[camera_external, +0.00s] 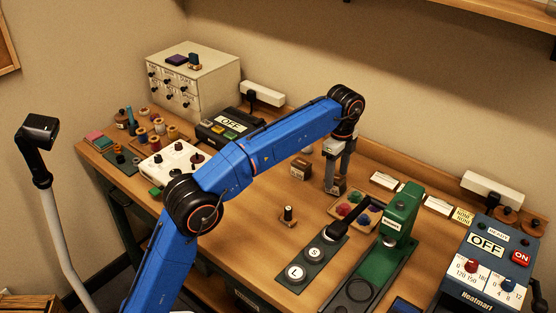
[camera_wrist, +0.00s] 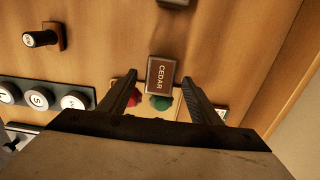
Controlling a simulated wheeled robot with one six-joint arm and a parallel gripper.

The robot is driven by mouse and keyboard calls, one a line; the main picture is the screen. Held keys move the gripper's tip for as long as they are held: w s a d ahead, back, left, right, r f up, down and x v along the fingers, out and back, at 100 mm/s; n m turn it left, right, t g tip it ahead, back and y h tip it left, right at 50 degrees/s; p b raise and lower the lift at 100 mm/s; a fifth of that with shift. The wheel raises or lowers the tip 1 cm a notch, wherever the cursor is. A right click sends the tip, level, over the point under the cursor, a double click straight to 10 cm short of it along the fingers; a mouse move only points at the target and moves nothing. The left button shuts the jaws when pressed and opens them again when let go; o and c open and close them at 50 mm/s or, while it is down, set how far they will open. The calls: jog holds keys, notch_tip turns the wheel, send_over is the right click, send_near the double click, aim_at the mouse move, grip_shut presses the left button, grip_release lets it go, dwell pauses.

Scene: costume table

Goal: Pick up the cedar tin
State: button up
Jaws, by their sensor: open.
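The cedar tin (camera_wrist: 161,74) is a small dark brown box with a pale-edged label reading CEDAR. In the wrist view it lies between and just ahead of the fingertips of my gripper (camera_wrist: 158,80). In the external view my gripper (camera_external: 337,174) points down, with a brown tin (camera_external: 337,188) at its fingertips, partly hidden by the fingers. The jaws are open, one finger on each side of the tin in the wrist view. I cannot tell how far the fingertips reach down beside it.
Another brown tin (camera_external: 300,168) stands to the left. A tray with red and green pieces (camera_external: 374,216), a green press (camera_external: 401,214) and a plate of round S and L dies (camera_external: 312,262) are nearby. A dark-handled stamp (camera_external: 288,216) stands in front.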

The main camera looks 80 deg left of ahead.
aim_at(336, 177)
notch_tip(336, 177, down, 4)
jog(key=shift+f, duration=0.1)
jog(key=c, duration=1.3)
